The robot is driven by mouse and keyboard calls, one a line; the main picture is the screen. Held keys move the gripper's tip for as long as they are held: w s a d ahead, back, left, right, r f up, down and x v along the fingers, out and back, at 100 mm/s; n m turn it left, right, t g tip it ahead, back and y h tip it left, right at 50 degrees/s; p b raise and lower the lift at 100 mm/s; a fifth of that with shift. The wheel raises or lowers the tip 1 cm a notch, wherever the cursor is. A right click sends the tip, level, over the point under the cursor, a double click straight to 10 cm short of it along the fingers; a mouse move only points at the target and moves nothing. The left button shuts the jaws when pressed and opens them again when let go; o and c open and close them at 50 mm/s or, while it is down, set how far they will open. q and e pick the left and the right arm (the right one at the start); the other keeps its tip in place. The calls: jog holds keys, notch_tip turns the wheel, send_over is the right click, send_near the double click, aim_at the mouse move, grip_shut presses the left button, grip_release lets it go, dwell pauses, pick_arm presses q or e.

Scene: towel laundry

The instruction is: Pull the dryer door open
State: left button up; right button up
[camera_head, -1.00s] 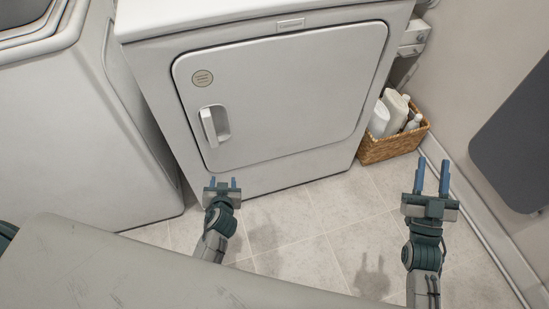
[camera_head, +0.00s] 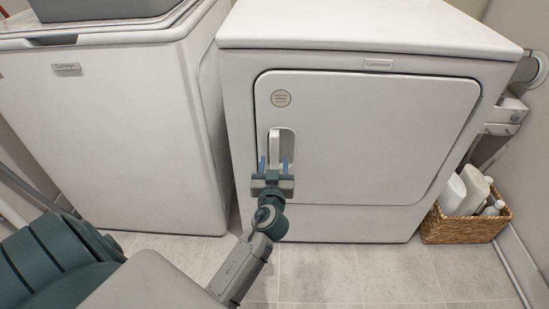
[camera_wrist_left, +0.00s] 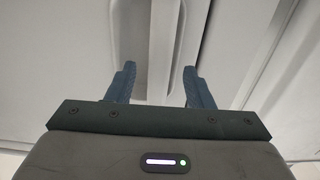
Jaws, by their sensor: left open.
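The white dryer (camera_head: 330,222) stands ahead with its door (camera_head: 370,140) closed in the head view. The door handle (camera_head: 275,146) is a white upright bar in a recess at the door's left side. My left gripper (camera_head: 274,165) is open, with its two blue fingers pointing up at the lower part of the handle. In the left wrist view the fingers (camera_wrist_left: 158,85) are spread and empty, and the handle bar (camera_wrist_left: 160,45) runs up between and beyond their tips. I cannot tell whether they touch it. My right gripper is out of view.
A white washer (camera_head: 130,130) stands close to the dryer's left side. A wicker basket (camera_head: 465,229) with white bottles sits on the floor at the dryer's right. The tiled floor (camera_head: 350,272) in front of the dryer is clear.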

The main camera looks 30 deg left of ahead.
pick_arm(q)
jog(key=shift+x, duration=1.45)
grip_shut()
jog(key=shift+s+f, duration=0.1)
